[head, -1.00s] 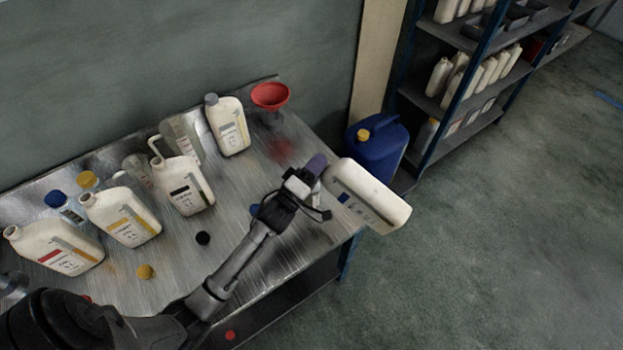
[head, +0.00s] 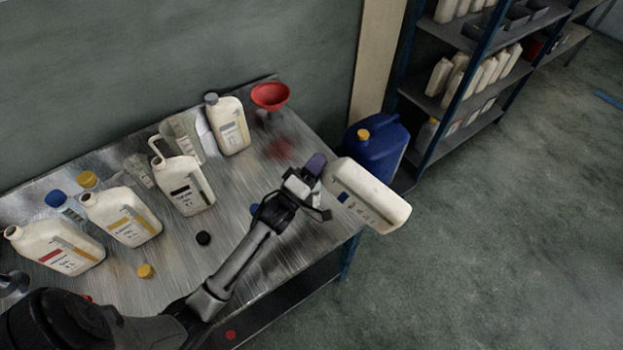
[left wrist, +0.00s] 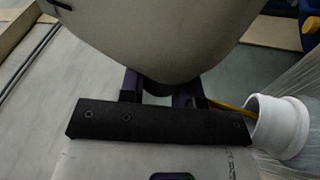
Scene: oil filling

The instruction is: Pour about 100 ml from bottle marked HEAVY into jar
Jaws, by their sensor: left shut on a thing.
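My left gripper (head: 312,181) is shut on a white bottle with a blue label mark (head: 372,198). The bottle is tilted well over, beyond the right end of the metal table. Whether that streak is liquid I cannot tell. Clear jar-like vessels (head: 181,138) stand among the bottles at the back. Label lettering is too small to read, so I cannot tell which bottle is HEAVY. My right gripper is not in view.
White bottles with red (head: 58,250), yellow (head: 122,218), black (head: 184,187) and grey (head: 228,127) marks stand on the table. A red funnel (head: 270,95) is at the back right. Loose black (head: 203,238) and yellow (head: 146,271) caps lie in front. A blue canister (head: 377,150) stands beyond.

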